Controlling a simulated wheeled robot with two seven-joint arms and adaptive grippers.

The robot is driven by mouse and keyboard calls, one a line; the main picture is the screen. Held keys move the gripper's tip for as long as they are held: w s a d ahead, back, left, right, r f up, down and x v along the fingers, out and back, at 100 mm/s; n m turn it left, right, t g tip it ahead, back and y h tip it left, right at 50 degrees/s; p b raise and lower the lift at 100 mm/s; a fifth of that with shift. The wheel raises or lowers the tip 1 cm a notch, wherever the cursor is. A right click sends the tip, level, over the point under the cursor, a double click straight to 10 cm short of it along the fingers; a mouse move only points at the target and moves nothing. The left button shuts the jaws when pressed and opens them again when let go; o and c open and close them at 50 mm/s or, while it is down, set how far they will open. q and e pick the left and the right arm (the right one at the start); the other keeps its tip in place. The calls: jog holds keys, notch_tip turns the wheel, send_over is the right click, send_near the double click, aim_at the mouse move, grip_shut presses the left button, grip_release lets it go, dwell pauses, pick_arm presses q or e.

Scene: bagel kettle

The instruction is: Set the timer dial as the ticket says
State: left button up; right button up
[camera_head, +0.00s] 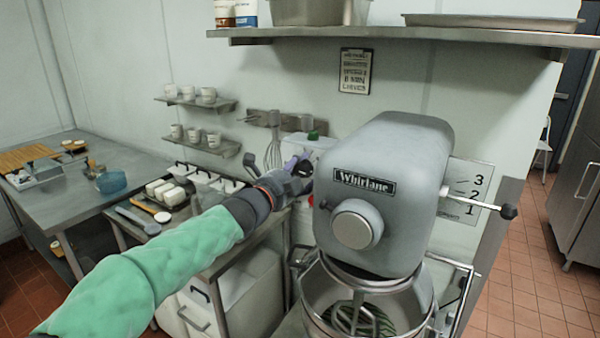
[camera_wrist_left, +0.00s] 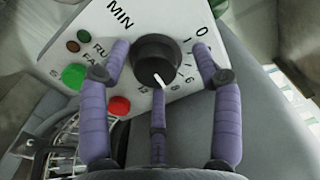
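The timer dial (camera_wrist_left: 155,60) is a round black knob with a white pointer on a white panel (camera_wrist_left: 100,38) marked MIN. The pointer aims down in the left wrist view, toward the lower numbers, away from the 0; the exact mark is unclear. My left gripper (camera_wrist_left: 160,62) has its purple fingers spread around the dial, with gaps visible at both sides. In the head view my left gripper (camera_head: 298,168) is at the panel beside the mixer and hides the dial. The ticket (camera_head: 355,71) hangs on the wall; its text is small, one line looks like 8 MIN. My right gripper is not in view.
Green (camera_wrist_left: 74,76) and red (camera_wrist_left: 119,106) buttons sit on the panel close to the fingers. The grey Whirlane mixer (camera_head: 400,170) stands just right of my left gripper, its bowl (camera_head: 330,285) below. A whisk (camera_head: 273,152) hangs behind. A shelf (camera_head: 400,33) runs above.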

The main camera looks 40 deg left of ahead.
pick_arm(q)
jog(key=shift+s, duration=0.1)
jog(key=s+d, duration=0.1)
jog(key=s, duration=1)
jog(key=shift+s+d, duration=0.15)
jog(key=shift+s, duration=0.25)
